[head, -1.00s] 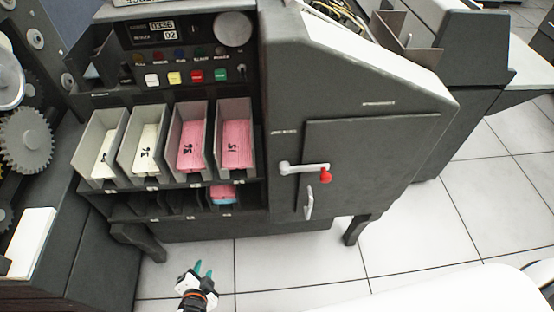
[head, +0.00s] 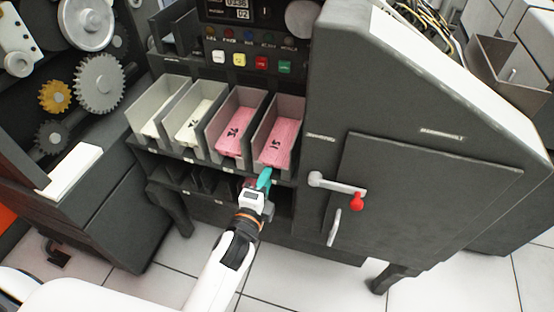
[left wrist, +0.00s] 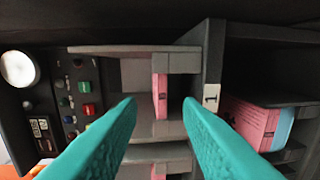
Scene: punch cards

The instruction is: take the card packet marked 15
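The pink card packet marked 15 (head: 278,142) lies in the rightmost grey bin (head: 293,110) of the machine's bin row. My left gripper (head: 265,179) is just in front of and below that bin, its teal fingers pointing toward the machine. In the left wrist view the gripper (left wrist: 159,102) is open and nothing is held between the fingers. The end of a pink packet (left wrist: 160,95) shows beyond them in a bin, in line with the gap. My right gripper is not in view.
Another pink packet (head: 235,136) and two bins of white cards stand to the left. A lower shelf holds a pink and blue packet (left wrist: 250,122). A cabinet door with a red-knobbed handle (head: 356,201) is at the right. Coloured buttons (head: 261,62) sit above the bins.

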